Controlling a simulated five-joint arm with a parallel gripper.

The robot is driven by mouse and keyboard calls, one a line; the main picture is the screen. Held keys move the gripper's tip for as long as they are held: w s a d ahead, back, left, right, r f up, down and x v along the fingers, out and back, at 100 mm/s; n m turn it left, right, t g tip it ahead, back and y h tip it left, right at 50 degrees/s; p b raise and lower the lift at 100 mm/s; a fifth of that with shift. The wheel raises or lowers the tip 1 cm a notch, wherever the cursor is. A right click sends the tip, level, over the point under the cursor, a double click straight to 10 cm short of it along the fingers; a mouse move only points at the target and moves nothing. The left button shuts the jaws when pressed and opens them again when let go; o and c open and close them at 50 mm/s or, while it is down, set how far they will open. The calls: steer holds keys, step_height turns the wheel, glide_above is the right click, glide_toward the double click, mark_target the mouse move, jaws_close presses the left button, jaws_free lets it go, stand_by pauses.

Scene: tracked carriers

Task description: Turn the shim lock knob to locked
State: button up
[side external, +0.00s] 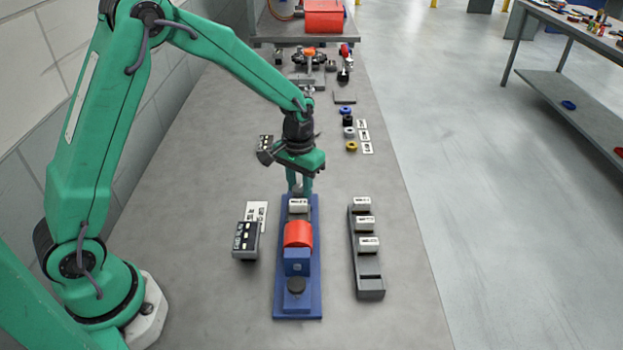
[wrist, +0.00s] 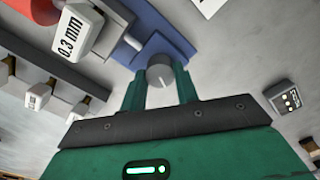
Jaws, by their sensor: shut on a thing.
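The blue fixture (side external: 313,290) stands on the bench below my gripper (side external: 300,188). It carries a red rounded block (side external: 298,235) and a white labelled shim block (side external: 298,205) near its far end. In the wrist view a shim block (wrist: 76,32) reads 0.3 mm. The grey round knob (wrist: 160,72) is at the fixture's end, between the two green fingers of my gripper (wrist: 160,85), which is shut on it. A pale pointer line on the knob runs toward the gripper's palm. The side view does not show the knob clearly, and no lock markings are readable.
A dark rack (side external: 370,285) with three white shim blocks stands right of the fixture. A dark box (side external: 246,241) and a white card (side external: 257,213) lie left. Coloured rings (side external: 351,146) and tools sit farther back. Bare bench separates fixture and rack.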

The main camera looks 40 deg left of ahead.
mark_target(300, 188)
steer(key=n, duration=0.5)
stand_by(0.4)
steer(key=o, duration=1)
steer(key=shift+c, duration=0.2)
steer(key=shift+r, duration=0.15)
step_height(300, 188, up, 7)
steer(key=shift+r, duration=0.3)
